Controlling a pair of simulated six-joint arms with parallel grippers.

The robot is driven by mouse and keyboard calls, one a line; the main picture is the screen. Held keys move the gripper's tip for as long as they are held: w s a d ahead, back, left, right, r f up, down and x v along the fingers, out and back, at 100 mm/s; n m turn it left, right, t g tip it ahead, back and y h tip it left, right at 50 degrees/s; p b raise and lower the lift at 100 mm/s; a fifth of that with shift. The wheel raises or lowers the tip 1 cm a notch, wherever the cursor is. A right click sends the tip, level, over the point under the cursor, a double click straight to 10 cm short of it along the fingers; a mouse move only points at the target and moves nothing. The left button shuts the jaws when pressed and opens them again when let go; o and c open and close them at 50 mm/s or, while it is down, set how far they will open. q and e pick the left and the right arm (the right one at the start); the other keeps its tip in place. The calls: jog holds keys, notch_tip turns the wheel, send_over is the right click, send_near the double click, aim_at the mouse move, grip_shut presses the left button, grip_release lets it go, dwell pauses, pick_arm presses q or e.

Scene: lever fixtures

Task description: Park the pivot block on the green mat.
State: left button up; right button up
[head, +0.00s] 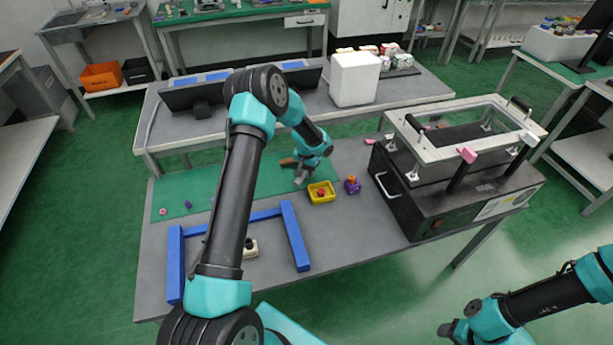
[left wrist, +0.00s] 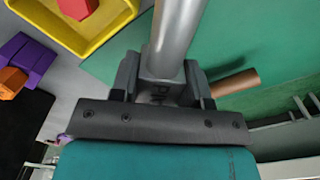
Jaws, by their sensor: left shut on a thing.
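My left gripper (head: 301,180) is shut on a smooth grey metallic bar (left wrist: 178,35), which stands between its fingers in the left wrist view. In the head view the gripper is low over the right part of the green mat (head: 230,184), beside the yellow tray. I cannot tell whether the bar touches the mat. A cream block with a dark top (head: 250,248) sits on the grey table inside the blue frame, partly hidden by my left arm. I cannot tell for sure which thing is the pivot block. My right gripper (head: 449,329) is at the bottom right, away from the table.
A yellow tray (head: 313,197) holds a red block (left wrist: 77,7). A purple-and-orange piece (head: 352,186) stands right of it. A brown cylinder (left wrist: 235,82) lies on the mat. A blue frame (head: 296,237) and a black press-like fixture (head: 420,205) flank free grey table.

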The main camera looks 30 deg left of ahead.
aim_at(307, 176)
pick_arm(q)
jog(key=shift+w+f, duration=0.1)
jog(key=shift+f, duration=1.65)
jog(key=shift+f, duration=0.15)
jog(key=o, duration=1)
notch_tip(307, 176, up, 12)
jog(key=shift+r, duration=0.15)
